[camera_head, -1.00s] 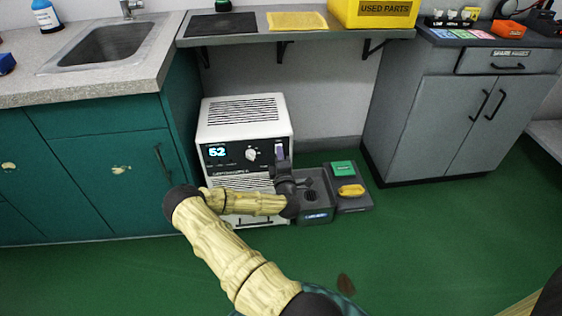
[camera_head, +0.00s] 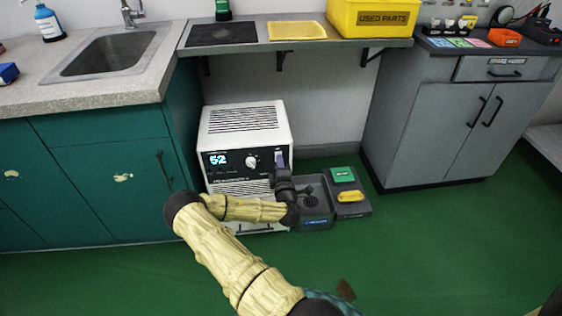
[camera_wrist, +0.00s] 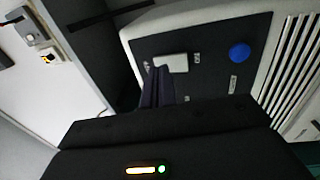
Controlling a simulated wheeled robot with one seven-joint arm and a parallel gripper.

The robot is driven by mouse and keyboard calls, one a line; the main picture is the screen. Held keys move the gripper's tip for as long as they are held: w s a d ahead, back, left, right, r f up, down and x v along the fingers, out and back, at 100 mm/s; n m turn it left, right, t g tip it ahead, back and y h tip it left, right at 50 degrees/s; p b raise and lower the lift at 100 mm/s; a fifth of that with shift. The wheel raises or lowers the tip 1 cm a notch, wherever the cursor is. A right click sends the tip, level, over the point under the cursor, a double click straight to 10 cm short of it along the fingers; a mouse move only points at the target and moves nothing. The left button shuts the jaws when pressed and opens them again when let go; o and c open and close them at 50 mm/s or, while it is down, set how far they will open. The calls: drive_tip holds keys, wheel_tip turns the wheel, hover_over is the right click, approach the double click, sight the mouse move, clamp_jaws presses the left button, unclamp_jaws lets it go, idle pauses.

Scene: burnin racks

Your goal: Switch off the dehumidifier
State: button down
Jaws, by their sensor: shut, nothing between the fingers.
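The dehumidifier (camera_head: 245,118) is a white box on the green floor, left of the grey bins. Its dark front panel has a lit display (camera_head: 217,160) reading 52, a white knob (camera_head: 251,161) and a pale switch (camera_head: 279,158) at the right end. In the wrist view the switch (camera_wrist: 171,60) shows as a pale rectangular piece, with a round blue piece (camera_wrist: 239,53) on the same panel. My gripper (camera_wrist: 160,80) is shut and empty, its fingertips at the lower edge of the switch. Contact cannot be told. In the head view my gripper (camera_head: 281,178) is just below the switch.
A grey bin (camera_head: 315,222) and a tray with a yellow item (camera_head: 350,196) stand right of the dehumidifier. A shelf (camera_head: 270,40) hangs above it. Teal cabinets (camera_head: 105,190) are at left and a grey cabinet (camera_head: 430,130) at right.

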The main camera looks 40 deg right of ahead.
drive_tip(key=r+p+v, duration=0.2)
drive_tip(key=p+v, duration=0.1)
drive_tip(key=v, duration=1)
drive_tip(key=shift+r, duration=0.2)
